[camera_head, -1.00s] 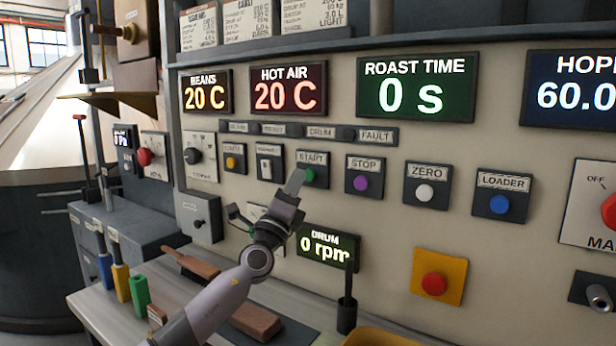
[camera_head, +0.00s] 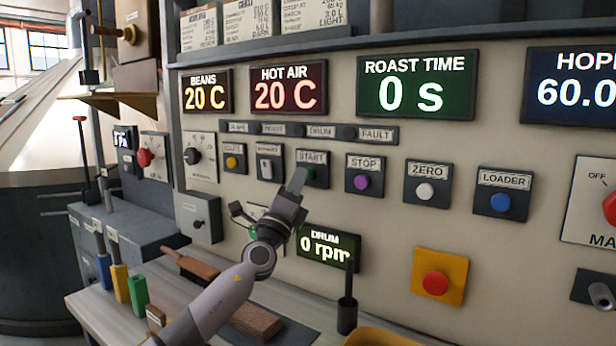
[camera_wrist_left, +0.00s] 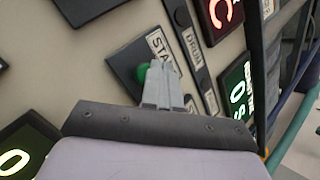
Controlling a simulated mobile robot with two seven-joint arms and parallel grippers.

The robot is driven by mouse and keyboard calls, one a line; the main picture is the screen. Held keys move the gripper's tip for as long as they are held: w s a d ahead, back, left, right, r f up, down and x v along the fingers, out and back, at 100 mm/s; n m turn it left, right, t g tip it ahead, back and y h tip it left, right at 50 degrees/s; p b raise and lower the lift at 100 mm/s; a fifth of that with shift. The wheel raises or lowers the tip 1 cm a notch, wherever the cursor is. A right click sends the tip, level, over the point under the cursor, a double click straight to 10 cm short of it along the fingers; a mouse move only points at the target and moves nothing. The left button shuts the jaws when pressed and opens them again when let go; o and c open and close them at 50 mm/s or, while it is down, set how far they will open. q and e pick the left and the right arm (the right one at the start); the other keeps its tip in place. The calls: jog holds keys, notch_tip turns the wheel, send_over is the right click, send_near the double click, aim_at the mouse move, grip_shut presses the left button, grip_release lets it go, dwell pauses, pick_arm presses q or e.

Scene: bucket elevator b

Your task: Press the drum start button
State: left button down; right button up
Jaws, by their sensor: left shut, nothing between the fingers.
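The green START button (camera_head: 309,174) sits on a dark plate on the panel, under a START label. My left gripper (camera_head: 297,180) is shut and empty, its fingertips right in front of the button's left side. In the left wrist view the closed fingers (camera_wrist_left: 160,82) reach to the START plate, and the green button (camera_wrist_left: 143,73) shows just beside the tips. Whether the tips touch it I cannot tell. The DRUM display (camera_head: 328,245) below reads 0 rpm. My right gripper is not in view.
The purple STOP button (camera_head: 361,182) is just right of START. A white ZERO button (camera_head: 424,191), blue LOADER button (camera_head: 499,202) and red button on a yellow plate (camera_head: 436,284) lie further right. A shelf with colored handles (camera_head: 138,292) and a brush-like block is below.

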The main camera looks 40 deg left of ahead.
pick_arm(q)
jog(key=shift+w+b, duration=0.45)
dwell(0.4)
jog(key=shift+s, duration=0.1)
jog(key=shift+s+p, duration=0.45)
jog(key=shift+s, duration=0.3)
jog(key=s, duration=0.1)
jog(key=s+p, duration=0.1)
jog(key=s, duration=0.3)
jog(key=shift+d+p, duration=0.3)
jog(key=shift+p, duration=0.1)
jog(key=shift+s+f, duration=0.1)
dwell(0.7)
